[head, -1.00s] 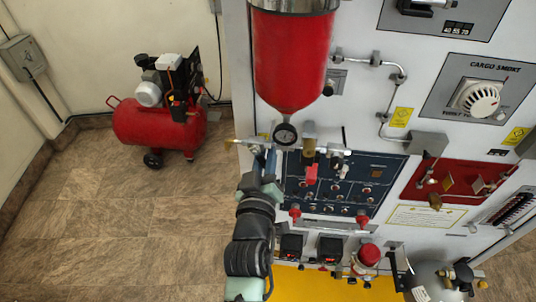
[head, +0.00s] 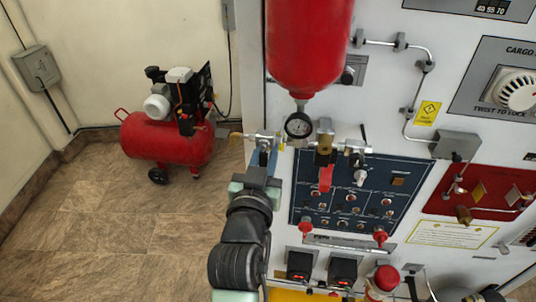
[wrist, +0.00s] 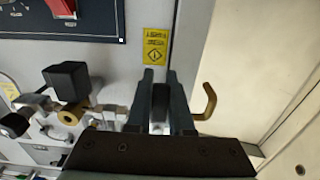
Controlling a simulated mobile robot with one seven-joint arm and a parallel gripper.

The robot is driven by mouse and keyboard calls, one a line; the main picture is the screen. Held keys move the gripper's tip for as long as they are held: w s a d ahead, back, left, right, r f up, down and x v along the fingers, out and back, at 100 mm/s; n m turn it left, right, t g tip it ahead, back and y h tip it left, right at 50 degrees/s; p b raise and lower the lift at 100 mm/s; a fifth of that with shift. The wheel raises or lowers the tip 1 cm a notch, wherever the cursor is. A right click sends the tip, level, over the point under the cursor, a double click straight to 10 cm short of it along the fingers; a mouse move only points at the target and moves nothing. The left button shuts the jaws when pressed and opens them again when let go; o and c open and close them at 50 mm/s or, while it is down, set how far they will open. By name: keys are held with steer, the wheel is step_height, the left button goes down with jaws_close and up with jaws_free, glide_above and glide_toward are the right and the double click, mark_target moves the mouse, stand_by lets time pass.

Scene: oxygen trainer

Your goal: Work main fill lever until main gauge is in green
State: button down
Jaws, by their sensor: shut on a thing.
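My gripper (head: 268,158) is at the left end of the valve pipe below the red tank. In the wrist view, my gripper (wrist: 158,76) is shut on a dark handle (wrist: 159,100), which looks like the main fill lever; the fingers hide much of it. A small round gauge (head: 299,126) with a dark rim hangs under the tank, to the right of my gripper. Its needle and any green zone are too small to read.
The red tank (head: 308,45) is above the pipe. A blue switch panel (head: 348,222) is to the right. A brass hook (wrist: 207,100) is close right of my fingers. A red compressor (head: 165,138) stands on the floor at left, with open floor before it.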

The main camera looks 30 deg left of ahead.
stand_by(0.3)
steer(key=c, duration=0.8)
jaws_free()
steer(key=b+v, duration=0.3)
steer(key=v, duration=1)
steer(key=shift+b, duration=0.35)
